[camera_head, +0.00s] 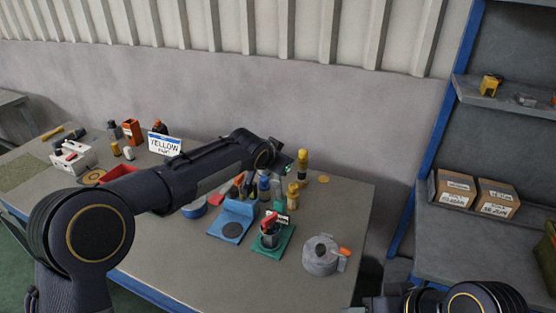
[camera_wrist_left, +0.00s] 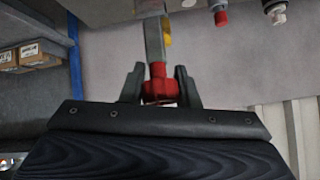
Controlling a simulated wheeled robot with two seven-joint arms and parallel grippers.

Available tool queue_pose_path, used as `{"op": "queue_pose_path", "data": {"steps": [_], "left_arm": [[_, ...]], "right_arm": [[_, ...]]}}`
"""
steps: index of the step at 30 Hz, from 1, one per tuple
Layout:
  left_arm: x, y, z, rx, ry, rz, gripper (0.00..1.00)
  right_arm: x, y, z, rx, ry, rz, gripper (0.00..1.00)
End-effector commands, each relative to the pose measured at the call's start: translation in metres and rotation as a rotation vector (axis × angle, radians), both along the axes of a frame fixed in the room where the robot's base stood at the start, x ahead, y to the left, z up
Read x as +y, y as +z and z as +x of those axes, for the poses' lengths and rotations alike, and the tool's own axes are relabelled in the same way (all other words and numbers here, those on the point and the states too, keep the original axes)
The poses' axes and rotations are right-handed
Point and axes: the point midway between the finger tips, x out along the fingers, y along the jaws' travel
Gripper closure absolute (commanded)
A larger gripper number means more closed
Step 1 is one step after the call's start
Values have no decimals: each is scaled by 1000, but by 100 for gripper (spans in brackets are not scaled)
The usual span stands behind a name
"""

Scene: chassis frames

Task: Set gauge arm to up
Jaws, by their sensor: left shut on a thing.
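In the left wrist view, my left gripper (camera_wrist_left: 158,90) is shut on a red grip (camera_wrist_left: 157,88) at the end of a narrow grey bar (camera_wrist_left: 154,45). This looks like the gauge arm. The bar runs toward the table, which is at the top of that upside-down picture. In the head view, my left arm reaches over the table; its fingers and the held grip cannot be made out there. A green base (camera_head: 284,246) bearing a dark device with a red part (camera_head: 268,219) stands below the wrist.
A blue stand (camera_head: 233,222) is left of the green base; a round grey housing with an orange handle (camera_head: 320,256) is to its right. Yellow bottles (camera_head: 302,165) stand behind. A shelf with cardboard boxes (camera_head: 455,189) is at the right. The table's front (camera_head: 220,275) is clear.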

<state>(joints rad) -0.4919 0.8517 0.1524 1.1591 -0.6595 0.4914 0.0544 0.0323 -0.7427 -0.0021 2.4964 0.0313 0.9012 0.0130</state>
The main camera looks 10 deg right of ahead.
Motion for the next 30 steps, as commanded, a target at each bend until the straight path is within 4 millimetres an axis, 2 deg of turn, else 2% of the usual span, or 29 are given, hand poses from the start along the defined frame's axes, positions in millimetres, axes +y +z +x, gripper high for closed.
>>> {"op": "queue_pose_path", "data": {"steps": [1, 13, 14, 18, 26, 30], "left_arm": [[2, -8, 0, 11, 2, 10, 100], [2, -9, -1, 14, 2, 12, 100], [2, -9, -1, 14, 2, 12, 69], [1, -7, 0, 9, 1, 9, 52], [1, -3, -1, 5, 0, 5, 52], [6, 4, -8, 2, 1, 2, 52]], "right_arm": [[0, -1, 0, 0, 0, 0, 52], [0, -1, 0, 0, 0, 0, 52], [0, -1, 0, 0, 0, 0, 52], [0, -1, 0, 0, 0, 0, 52], [0, -1, 0, 0, 0, 0, 52], [0, -6, 0, 0, 0, 0, 52]]}}
